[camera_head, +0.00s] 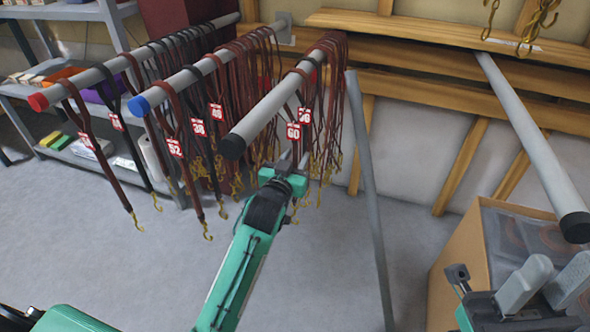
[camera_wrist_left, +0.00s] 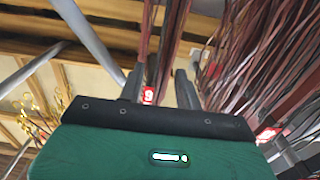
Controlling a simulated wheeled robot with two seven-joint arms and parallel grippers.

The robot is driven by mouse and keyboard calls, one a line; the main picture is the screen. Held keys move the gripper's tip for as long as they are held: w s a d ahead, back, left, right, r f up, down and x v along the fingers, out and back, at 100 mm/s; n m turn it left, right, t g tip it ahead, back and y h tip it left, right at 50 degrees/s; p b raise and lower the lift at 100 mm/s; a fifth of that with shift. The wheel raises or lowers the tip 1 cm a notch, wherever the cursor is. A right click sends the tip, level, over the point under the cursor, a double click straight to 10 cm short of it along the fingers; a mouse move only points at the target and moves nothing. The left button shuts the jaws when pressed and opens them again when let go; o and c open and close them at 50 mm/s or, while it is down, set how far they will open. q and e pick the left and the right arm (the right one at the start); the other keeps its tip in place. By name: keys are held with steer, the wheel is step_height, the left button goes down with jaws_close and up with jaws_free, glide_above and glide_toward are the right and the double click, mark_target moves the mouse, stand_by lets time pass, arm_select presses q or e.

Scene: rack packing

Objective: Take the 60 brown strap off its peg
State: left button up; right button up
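The brown strap with the red 60 tag (camera_head: 293,131) hangs from the black-tipped peg (camera_head: 270,108), near its front end. A tag reading 36 or similar (camera_head: 304,115) hangs just behind it. My left gripper (camera_head: 292,158) is below the peg, close under the 60 tag. In the left wrist view its two fingers (camera_wrist_left: 158,88) stand apart, with a red tag (camera_wrist_left: 148,95) and brown straps seen between and beyond them. I cannot tell whether they touch the strap.
Blue-ended (camera_head: 139,105) and red-ended (camera_head: 38,102) pegs carry more straps to the left. A grey post (camera_head: 370,200) stands right of my left gripper. An empty black-tipped peg (camera_head: 535,140) projects at the right above a cardboard box (camera_head: 455,250). Open floor lies between.

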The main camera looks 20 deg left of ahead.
arm_select(q)
steer(key=shift+c, duration=0.2)
jaws_close()
steer(key=shift+r, duration=0.1)
